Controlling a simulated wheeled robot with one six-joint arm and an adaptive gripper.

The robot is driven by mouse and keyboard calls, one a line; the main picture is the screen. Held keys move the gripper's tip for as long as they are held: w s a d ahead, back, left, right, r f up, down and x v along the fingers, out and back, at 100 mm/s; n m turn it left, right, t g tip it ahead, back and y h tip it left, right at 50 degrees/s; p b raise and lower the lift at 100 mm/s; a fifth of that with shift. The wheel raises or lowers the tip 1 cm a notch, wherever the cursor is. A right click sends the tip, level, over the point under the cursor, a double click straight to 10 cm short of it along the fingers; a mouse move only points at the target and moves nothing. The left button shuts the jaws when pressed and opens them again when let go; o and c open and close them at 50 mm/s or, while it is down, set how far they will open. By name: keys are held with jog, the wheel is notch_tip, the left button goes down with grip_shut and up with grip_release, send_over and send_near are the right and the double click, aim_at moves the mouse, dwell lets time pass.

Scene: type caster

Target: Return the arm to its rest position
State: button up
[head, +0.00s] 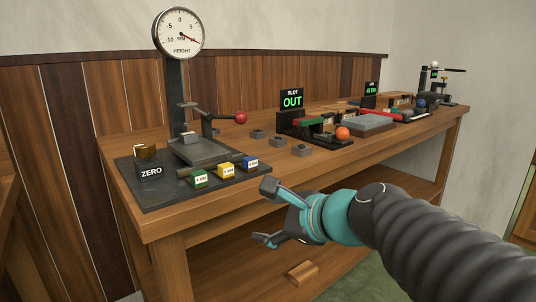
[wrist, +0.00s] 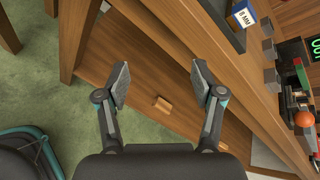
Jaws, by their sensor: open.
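My gripper (head: 268,213) is open and empty in front of the workbench (head: 163,226), near its front edge in the head view. In the wrist view my gripper (wrist: 160,84) has its two fingers spread wide. Between and beyond them are the bench's lower shelf and a small wooden block (wrist: 163,104) on it. My teal and grey arm reaches in from the lower right of the head view. Nothing is held between the fingers.
A vise-like device (head: 436,88) stands at the far end. Green floor (wrist: 40,80) is open beside the bench.

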jog(key=s+d+f+n+g+h, duration=0.4)
jog(key=s+d+f+n+h, duration=0.4)
jog(key=s+d+f+n, duration=0.6)
jog(key=d+n, duration=0.1)
jog(key=n, duration=0.4)
jog(key=shift+s+d+f, duration=0.15)
jog(key=shift+d+f, duration=0.05)
jog(key=shift+f, duration=0.05)
